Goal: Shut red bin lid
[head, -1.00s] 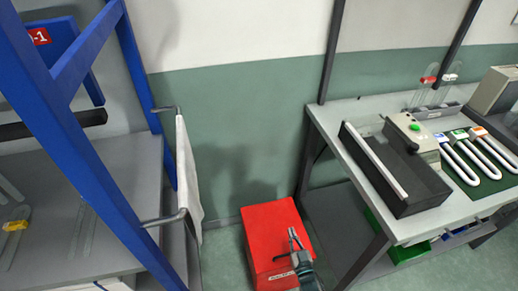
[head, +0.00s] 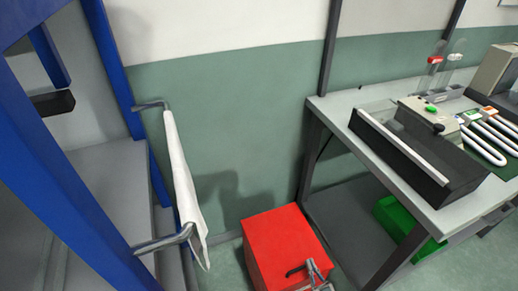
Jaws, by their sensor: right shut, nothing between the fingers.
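The red bin (head: 280,242) stands on the floor at the bottom centre, between the blue rack and the work table. Its flat red top covers it, and I see no open gap; its lower front is cut off by the picture's edge. A dark handle (head: 296,270) shows near its front. My right gripper (head: 314,266) is at the bottom edge, in front of the bin's right part, shut and empty. I cannot tell whether it touches the bin. My left gripper is not in view.
A blue rack (head: 60,190) stands at the left, with a white cloth (head: 183,185) on a rail beside the bin. The work table (head: 345,135) at the right carries a dark sealing device (head: 415,155). A green bin (head: 400,225) sits below it.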

